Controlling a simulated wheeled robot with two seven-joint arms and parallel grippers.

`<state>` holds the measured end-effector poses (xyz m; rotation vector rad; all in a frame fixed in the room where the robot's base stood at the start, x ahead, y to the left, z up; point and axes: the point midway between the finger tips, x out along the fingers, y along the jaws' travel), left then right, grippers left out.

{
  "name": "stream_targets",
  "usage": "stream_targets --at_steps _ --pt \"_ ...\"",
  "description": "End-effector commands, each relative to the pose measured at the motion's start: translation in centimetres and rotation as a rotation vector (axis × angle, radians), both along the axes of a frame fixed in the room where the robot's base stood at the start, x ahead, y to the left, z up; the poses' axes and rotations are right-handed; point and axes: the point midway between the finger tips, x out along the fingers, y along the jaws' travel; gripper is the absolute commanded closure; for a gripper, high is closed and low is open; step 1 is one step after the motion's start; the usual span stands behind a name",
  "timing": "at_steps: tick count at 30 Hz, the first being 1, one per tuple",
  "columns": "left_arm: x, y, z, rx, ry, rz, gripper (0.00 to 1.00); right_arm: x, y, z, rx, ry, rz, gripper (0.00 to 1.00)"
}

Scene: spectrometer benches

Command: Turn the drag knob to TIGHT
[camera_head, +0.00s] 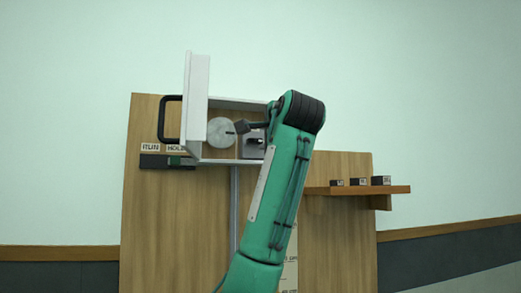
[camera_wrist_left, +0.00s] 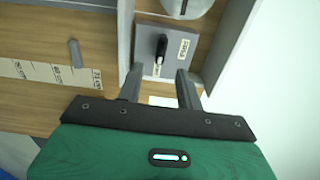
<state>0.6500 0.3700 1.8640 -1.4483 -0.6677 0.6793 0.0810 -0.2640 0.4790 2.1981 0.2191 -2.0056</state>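The drag knob (camera_wrist_left: 162,47) is a black lever-like knob on a grey plate (camera_wrist_left: 147,38) in the left wrist view. Small printed labels stand beside and below it, too small to read surely. My left gripper (camera_wrist_left: 160,70) is open, one finger on each side of the plate's lower part. The knob shows just beyond the gap between the fingertips; I cannot tell if they touch it. In the head view the grey plate (camera_head: 252,150) is partly hidden by my green left arm, which also hides most of the hand. My right gripper is in neither view.
A white open box (camera_head: 196,95) with a black handle (camera_head: 163,120) and a grey disc (camera_head: 220,132) is on the wooden board (camera_head: 150,220). A shelf (camera_head: 345,190) with small dark blocks is at right.

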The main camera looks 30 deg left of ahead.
Motion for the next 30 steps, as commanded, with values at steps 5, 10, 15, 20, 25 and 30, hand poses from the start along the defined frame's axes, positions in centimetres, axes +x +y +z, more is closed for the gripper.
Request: stream_targets --at_steps 5,10,15,20,25,30 --pt "-2.6 -3.1 -0.5 0.0 -0.003 -0.003 0.64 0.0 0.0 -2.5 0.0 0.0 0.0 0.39" --pt "-4.1 -4.9 -0.3 -0.001 0.001 0.0 0.64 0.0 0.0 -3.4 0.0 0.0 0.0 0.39" --pt "-4.8 -5.6 -0.1 -0.001 0.001 -0.001 0.64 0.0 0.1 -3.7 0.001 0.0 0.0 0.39" --pt "-4.8 -5.7 0.0 -0.001 0.002 0.0 0.64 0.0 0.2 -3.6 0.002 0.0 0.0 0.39" --pt "-4.8 -5.7 0.0 -0.001 0.002 0.0 0.64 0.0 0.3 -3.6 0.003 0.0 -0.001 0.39" --pt "-4.8 -5.6 0.0 -0.001 0.002 0.0 0.64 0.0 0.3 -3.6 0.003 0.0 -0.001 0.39"
